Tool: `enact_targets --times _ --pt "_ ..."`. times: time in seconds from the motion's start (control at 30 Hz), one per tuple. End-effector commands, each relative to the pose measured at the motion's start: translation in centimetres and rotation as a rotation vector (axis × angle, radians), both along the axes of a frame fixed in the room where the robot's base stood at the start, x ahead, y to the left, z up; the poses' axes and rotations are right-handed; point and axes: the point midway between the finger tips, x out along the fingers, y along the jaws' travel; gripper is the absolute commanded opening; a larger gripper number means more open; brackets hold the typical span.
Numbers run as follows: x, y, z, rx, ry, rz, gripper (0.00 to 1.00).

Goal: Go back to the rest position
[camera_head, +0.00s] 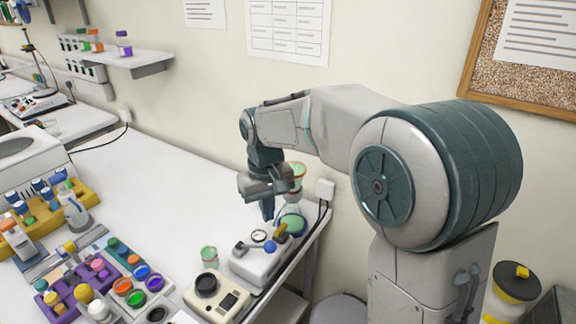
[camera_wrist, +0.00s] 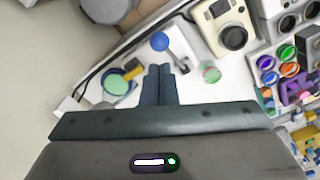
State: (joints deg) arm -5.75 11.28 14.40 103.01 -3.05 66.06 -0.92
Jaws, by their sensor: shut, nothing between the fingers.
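My gripper (camera_head: 267,207) hangs pointing down over the right end of the white bench (camera_head: 165,190) in the head view. In the wrist view my gripper (camera_wrist: 159,70) has its two dark fingers side by side, shut and empty. The knob also shows in the wrist view (camera_wrist: 160,41), just beyond the fingertips. I cannot tell whether the fingers touch the device.
A flask with green contents (camera_head: 292,223) stands close behind my gripper. A small green-topped jar (camera_head: 209,256) and a cream device (camera_head: 214,296) stand in front. Coloured vials (camera_head: 123,286) and a yellow rack (camera_head: 45,222) fill the left. The bench middle is clear.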

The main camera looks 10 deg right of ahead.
Motion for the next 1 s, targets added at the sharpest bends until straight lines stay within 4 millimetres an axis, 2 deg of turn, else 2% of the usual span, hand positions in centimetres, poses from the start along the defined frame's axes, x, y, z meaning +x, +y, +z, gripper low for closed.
enact_targets --times 0.07,0.17,0.4,0.63,0.8,1.0 --pt "-0.2 -0.3 0.2 -0.001 -0.005 -0.005 0.00" --pt "-1.8 -2.0 1.1 -0.007 -0.036 -0.038 0.00" --pt "-7.7 -7.3 2.6 -0.010 -0.137 -0.155 0.00" --pt "-14.0 -11.4 2.3 0.015 -0.230 -0.275 0.00" --pt "-17.5 -13.2 1.3 0.040 -0.283 -0.340 0.00" --pt "-19.2 -13.9 0.4 0.057 -0.308 -0.374 0.00"
